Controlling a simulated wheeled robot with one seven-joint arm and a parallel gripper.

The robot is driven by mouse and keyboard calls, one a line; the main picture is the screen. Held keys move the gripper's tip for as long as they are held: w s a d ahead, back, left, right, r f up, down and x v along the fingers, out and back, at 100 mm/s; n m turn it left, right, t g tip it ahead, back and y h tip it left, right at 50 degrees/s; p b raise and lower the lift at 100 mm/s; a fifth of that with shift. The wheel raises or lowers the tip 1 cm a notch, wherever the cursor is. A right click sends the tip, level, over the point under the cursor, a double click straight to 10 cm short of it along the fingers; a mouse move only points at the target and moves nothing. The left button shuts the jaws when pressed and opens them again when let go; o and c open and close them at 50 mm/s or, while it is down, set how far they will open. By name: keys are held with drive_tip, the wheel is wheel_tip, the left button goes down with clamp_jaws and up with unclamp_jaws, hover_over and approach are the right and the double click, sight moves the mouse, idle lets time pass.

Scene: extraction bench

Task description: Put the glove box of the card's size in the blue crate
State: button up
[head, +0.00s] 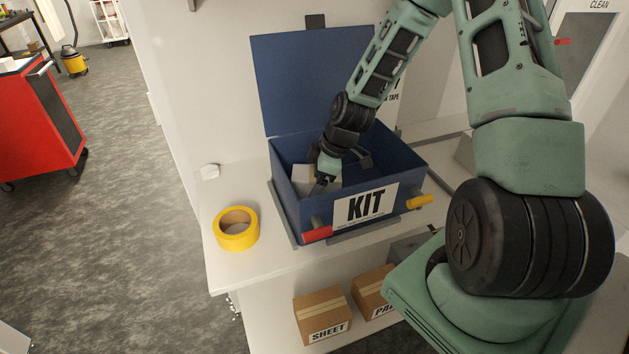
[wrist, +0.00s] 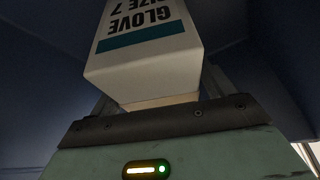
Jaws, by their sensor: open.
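The blue crate (head: 290,203) stands open on the bench, with its lid raised at the back and a KIT label on its front. A white glove box is inside the crate (head: 302,176), partly hidden by my gripper and the crate wall. In the wrist view the glove box (wrist: 145,65) reads "GLOVE" and "SIZE 7" above a teal band. My gripper (head: 324,181) reaches down into the crate at the glove box. Its jaws are open; whether they touch the box is hidden. I cannot make out a size card in these views.
A roll of yellow tape (head: 236,229) lies on the bench left of the crate. Cardboard boxes, one labelled SHEET (head: 323,314), sit on the shelf below. A red cabinet (head: 38,125) stands on the floor at far left.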

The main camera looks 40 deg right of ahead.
drive_tip(key=b+v, duration=0.1)
drive_tip(key=v, duration=1)
drive_tip(key=shift+d+r+b, duration=0.1)
drive_tip(key=shift+r+b, duration=0.1)
drive_tip(key=shift+b, duration=0.15)
drive_tip(key=shift+s+r, duration=0.1)
drive_tip(key=shift+r, duration=0.3)
drive_tip(key=s+a+r+g+h, duration=0.1)
drive_tip(key=s+a, duration=0.2)
drive_tip(key=a, duration=0.5)
drive_tip(key=s+a+r+g, duration=0.1)
drive_tip(key=s+a, duration=0.3)
drive_tip(key=a, duration=0.5)
drive_tip(key=s+a+r+m+h, duration=0.1)
drive_tip(key=s+a+r+m, duration=0.1)
drive_tip(key=s+a, duration=0.8)
drive_tip(key=s+r, duration=0.1)
drive_tip(key=s, duration=0.4)
drive_tip(key=shift+g+h, duration=0.4)
drive_tip(key=shift+r, duration=0.1)
